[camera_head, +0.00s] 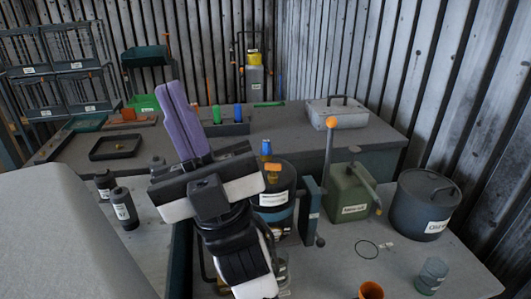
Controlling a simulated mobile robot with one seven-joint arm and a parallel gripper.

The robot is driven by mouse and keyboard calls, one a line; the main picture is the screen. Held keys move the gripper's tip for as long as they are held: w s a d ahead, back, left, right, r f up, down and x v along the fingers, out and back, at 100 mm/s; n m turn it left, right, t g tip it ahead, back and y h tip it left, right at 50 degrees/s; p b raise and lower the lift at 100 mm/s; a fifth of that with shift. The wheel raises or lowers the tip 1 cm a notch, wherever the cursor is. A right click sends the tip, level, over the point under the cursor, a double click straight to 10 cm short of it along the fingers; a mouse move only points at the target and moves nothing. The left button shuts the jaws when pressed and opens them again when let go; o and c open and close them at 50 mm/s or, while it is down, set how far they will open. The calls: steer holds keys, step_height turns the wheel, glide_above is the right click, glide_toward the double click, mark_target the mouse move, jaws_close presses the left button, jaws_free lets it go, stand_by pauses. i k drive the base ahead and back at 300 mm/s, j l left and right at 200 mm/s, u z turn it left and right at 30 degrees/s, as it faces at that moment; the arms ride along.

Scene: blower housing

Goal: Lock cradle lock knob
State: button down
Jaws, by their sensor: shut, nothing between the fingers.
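No knob is clearly marked as the cradle lock knob, and I cannot tell which part it is. An orange ball (331,122) tops an upright lever right of centre, above a blue-grey upright block (312,208). A small grey ball (320,242) shows at the block's lower right. My gripper (172,90) is at centre left, its long purple fingers pointing up and shut with nothing between them. It is left of the lever and apart from it in the picture. My gripper and wrist cover part of the bench behind them.
A dark labelled canister (274,198) stands just right of my wrist. A green can (348,192) and a grey lidded pot (424,205) stand further right. An orange cup (371,290) is at the front. Two dark bottles (124,208) are left. The rear bench (285,124) has some free room.

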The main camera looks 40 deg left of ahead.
mark_target(320, 241)
steer(key=k+j+u, duration=0.1)
steer(key=k+u, duration=0.3)
steer(key=k+j+u, duration=0.25)
steer(key=k+u, duration=0.2)
